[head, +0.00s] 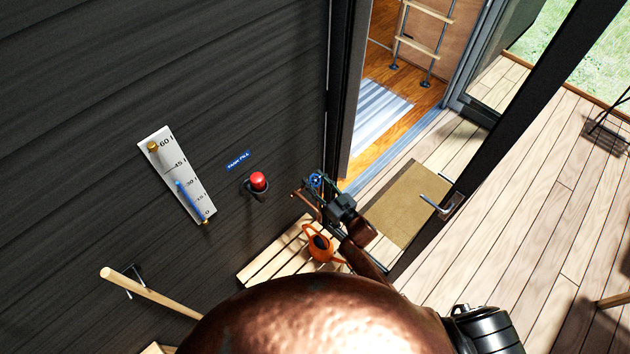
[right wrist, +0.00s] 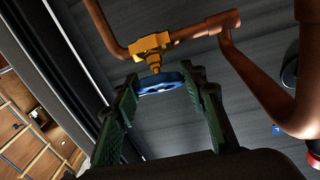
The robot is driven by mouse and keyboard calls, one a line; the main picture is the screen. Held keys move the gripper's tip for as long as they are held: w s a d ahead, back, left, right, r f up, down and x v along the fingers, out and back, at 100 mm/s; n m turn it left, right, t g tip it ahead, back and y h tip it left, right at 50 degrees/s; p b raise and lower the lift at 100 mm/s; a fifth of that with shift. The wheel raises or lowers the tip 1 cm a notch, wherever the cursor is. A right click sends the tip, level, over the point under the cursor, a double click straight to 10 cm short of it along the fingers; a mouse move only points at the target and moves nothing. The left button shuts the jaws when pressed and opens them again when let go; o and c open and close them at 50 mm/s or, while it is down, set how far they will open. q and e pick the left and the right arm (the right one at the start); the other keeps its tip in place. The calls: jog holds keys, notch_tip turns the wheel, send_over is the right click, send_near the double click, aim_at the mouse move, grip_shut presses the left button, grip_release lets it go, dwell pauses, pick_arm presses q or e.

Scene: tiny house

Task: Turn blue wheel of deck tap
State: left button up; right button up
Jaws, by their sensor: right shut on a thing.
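The blue wheel (head: 316,180) of the deck tap is small in the head view, beside the dark wall near the door opening. In the right wrist view the wheel (right wrist: 160,86) sits below a brass valve body (right wrist: 152,46) on copper pipe (right wrist: 218,26). My right gripper (head: 323,188) is at the wheel. In the right wrist view its two green-padded fingers (right wrist: 163,82) stand on either side of the wheel, shut on its rim. My left gripper is not in view.
An orange watering can (head: 320,246) stands on a slatted wooden platform (head: 262,262) below the tap. A red button (head: 258,181) and a level gauge (head: 165,150) are on the wall. A glass door's handle (head: 440,205) and a doormat (head: 405,200) are to the right.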

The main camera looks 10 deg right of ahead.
jog(key=shift+d+n+g+y, duration=0.1)
jog(key=shift+n+g+y, duration=0.5)
jog(key=shift+n+y, duration=0.65)
jog(key=shift+c, duration=0.2)
jog(key=shift+n+g+y+b, duration=0.4)
jog(key=shift+n+g+y, duration=0.3)
jog(key=shift+n, duration=0.5)
jog(key=shift+n+g+y+b, duration=0.4)
jog(key=shift+n+g+y, duration=0.3)
jog(key=shift+n, duration=0.45)
jog(key=o, duration=1.2)
jog(key=shift+s+d, duration=0.1)
jog(key=shift+s, duration=0.05)
jog(key=v, duration=1.1)
jog(key=shift+s+d, duration=0.25)
